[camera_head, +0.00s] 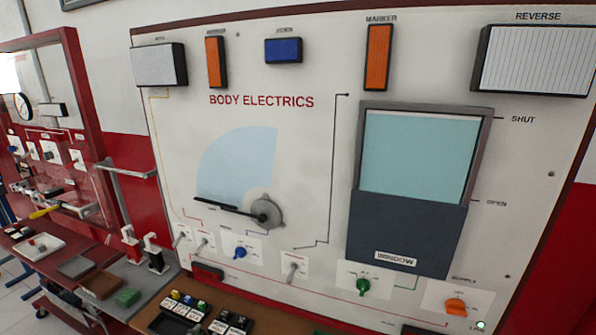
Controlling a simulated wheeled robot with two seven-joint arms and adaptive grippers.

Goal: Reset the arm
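Neither of my grippers shows in the head view, and no part of my arms can be made out. A white training board (330,165) headed "BODY ELECTRICS" fills most of the view. On it a black wiper arm (222,206) lies nearly level at the lower edge of a pale blue fan-shaped area (240,165). Its right end meets a round grey hub (267,212). Whether "the arm" means this wiper or one of my own arms cannot be told.
Below the wiper are a blue knob (240,253), a green knob (363,286), an orange knob (456,306) and toggle switches. A window panel (415,155) is at right. Black trays (180,311) stand on the bench below. A red trainer (85,150) stands at left.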

